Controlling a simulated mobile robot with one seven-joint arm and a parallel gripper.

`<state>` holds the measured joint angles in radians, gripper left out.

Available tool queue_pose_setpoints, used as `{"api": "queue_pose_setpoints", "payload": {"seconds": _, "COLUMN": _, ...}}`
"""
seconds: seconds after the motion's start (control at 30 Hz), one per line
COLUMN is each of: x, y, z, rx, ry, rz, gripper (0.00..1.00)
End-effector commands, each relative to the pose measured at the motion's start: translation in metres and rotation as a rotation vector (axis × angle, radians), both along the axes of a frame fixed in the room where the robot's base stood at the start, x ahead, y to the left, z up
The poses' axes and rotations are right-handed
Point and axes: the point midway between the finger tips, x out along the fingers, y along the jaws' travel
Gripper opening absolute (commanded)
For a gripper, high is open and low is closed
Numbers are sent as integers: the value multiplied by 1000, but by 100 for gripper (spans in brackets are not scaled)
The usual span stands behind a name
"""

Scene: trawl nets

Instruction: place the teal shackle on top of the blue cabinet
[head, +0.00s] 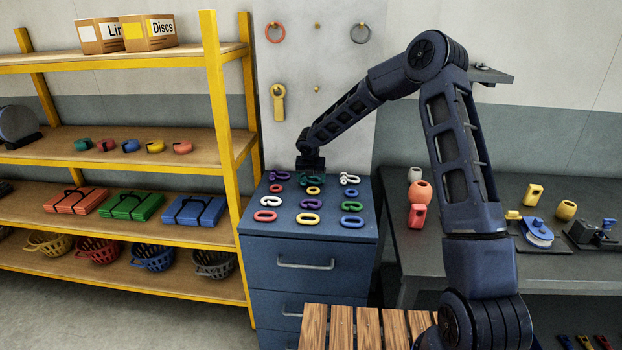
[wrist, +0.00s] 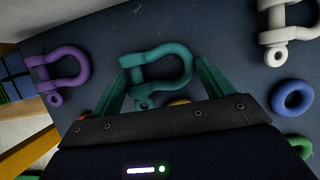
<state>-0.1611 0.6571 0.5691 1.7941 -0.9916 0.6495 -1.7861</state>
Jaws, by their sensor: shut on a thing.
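The blue cabinet (head: 262,248) stands in the middle of the head view, with shackles and rings in rows on its top. My gripper (head: 312,176) is over the back middle of that top. In the wrist view my gripper (wrist: 165,90) has its two teal fingers on either side of the teal shackle (wrist: 160,72) and is shut on it. The shackle is at or close to the cabinet top, between a purple shackle (wrist: 58,70) and a white shackle (wrist: 284,28). I cannot tell if it touches the top. In the head view it is mostly hidden by my gripper.
Rings lie in front of the shackles, such as a yellow ring (head: 308,219) and a blue ring (head: 352,222). A yellow shelf (head: 225,150) stands close on the left. A dark workbench (head: 470,215) is on the right. A wooden slatted surface (head: 368,325) is in front.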

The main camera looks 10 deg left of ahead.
Motion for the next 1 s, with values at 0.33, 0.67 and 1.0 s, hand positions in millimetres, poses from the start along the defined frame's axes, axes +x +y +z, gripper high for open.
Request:
{"api": "queue_pose_setpoints", "payload": {"seconds": 0.33, "x": 0, "y": 0, "z": -3, "rx": 0, "ry": 0, "rz": 0, "gripper": 100}}
{"api": "queue_pose_setpoints", "payload": {"seconds": 0.67, "x": -1, "y": 0, "z": 5, "rx": 0, "ry": -1, "rz": 0, "gripper": 100}}
{"api": "queue_pose_setpoints", "payload": {"seconds": 1.0, "x": -24, "y": -1, "z": 60, "rx": 0, "ry": -3, "rz": 0, "gripper": 100}}
